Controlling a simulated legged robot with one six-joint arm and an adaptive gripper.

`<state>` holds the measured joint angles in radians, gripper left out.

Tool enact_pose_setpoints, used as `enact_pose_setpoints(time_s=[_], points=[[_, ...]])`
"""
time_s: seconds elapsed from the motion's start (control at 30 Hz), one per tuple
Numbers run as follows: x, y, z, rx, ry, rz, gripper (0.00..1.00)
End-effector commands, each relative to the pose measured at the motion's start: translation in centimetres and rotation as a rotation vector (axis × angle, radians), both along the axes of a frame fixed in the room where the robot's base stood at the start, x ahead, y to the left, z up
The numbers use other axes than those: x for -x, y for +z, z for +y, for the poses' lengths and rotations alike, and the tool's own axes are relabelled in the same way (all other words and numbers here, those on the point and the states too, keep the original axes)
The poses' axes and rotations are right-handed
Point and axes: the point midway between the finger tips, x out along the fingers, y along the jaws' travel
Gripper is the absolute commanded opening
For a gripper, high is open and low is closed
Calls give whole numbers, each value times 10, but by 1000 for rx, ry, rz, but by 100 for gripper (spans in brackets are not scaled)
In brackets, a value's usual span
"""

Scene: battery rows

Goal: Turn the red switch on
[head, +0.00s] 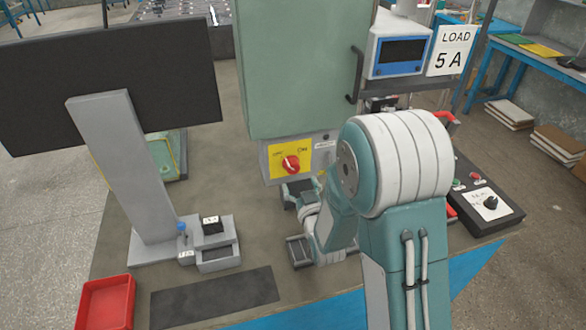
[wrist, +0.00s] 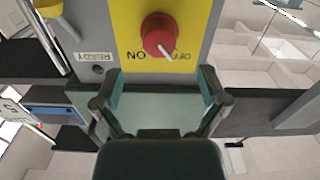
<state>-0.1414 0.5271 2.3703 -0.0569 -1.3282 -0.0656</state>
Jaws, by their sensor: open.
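The red switch (head: 291,165) is a round knob on a yellow plate (head: 312,156) low on the front of the green cabinet. In the wrist view the knob (wrist: 158,35) appears upside down, between the ON and OFF labels. Its white pointer mark slants towards the OFF label. My gripper (head: 296,220) is just below the yellow plate in the head view. In the wrist view my gripper (wrist: 163,88) has its two fingers wide apart with nothing between them. The knob lies beyond the fingertips, and no contact shows.
A grey monitor stand (head: 125,165) and a small grey fixture (head: 217,255) are to the left. A red tray (head: 106,303) lies front left. A control box (head: 489,203) with a black knob sits to the right of my arm.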

Motion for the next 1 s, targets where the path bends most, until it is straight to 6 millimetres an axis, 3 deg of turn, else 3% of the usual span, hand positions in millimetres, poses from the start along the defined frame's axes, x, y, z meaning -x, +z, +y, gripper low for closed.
enact_pose_setpoints(time_s=[0.3, 0.7, 0.73, 0.9, 1.0], points=[[-52, 0, 10, 0, -1, -1, 93], [-63, 0, 12, 0, 0, 1, 93], [-63, 0, 12, 0, 0, 1, 89], [-63, 0, 13, 0, 0, 1, 13], [-63, 0, 13, 0, 0, 1, 11]])
